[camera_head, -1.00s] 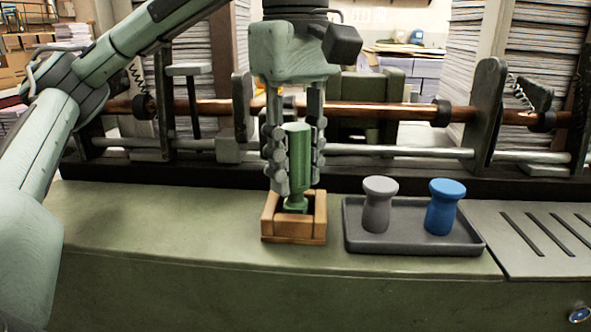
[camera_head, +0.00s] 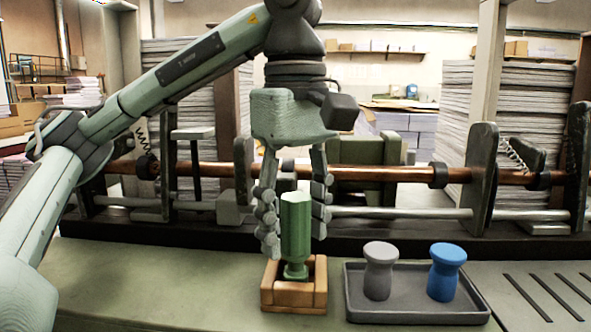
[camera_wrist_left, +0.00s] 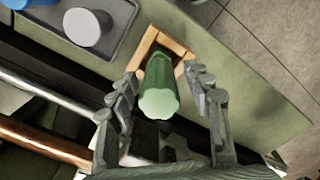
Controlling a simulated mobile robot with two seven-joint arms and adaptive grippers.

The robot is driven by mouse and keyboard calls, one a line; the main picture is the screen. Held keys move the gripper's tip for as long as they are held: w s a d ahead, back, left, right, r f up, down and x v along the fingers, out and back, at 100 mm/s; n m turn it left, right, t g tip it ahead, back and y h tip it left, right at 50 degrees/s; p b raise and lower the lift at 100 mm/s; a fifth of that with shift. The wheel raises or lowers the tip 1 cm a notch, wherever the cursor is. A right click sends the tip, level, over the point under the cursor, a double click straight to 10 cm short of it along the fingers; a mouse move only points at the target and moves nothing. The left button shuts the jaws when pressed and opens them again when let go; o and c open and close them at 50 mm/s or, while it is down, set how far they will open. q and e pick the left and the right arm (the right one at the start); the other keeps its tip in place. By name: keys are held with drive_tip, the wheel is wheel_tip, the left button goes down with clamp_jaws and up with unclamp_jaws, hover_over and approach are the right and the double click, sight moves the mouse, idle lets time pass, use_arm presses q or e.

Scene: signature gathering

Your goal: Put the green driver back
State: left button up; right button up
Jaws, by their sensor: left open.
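The green driver (camera_head: 295,228) stands upright in a small square wooden holder (camera_head: 293,305) on the green bench top. In the left wrist view the driver (camera_wrist_left: 159,88) shows end-on, with the wooden holder (camera_wrist_left: 178,45) around its base. My left gripper (camera_head: 294,240) is open, pointing down, with its fingers on either side of the driver's handle and gaps between. The driver's lower tip inside the holder is partly hidden by the front wall. My right gripper is in neither view.
A dark grey tray (camera_head: 415,312) to the right holds a grey knob-shaped piece (camera_head: 379,270) and a blue one (camera_head: 446,271). Behind the bench top runs a machine with a copper-coloured bar (camera_head: 400,175) and a steel rod. Bench left of the holder is clear.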

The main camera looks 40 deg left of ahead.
sight(296, 196)
use_arm(q)
wheel_tip(296, 196, up, 6)
drive_tip(key=shift+f+p, duration=0.1)
drive_tip(key=shift+p, duration=0.95)
wheel_tip(296, 196, up, 4)
drive_tip(key=shift+r, duration=0.75)
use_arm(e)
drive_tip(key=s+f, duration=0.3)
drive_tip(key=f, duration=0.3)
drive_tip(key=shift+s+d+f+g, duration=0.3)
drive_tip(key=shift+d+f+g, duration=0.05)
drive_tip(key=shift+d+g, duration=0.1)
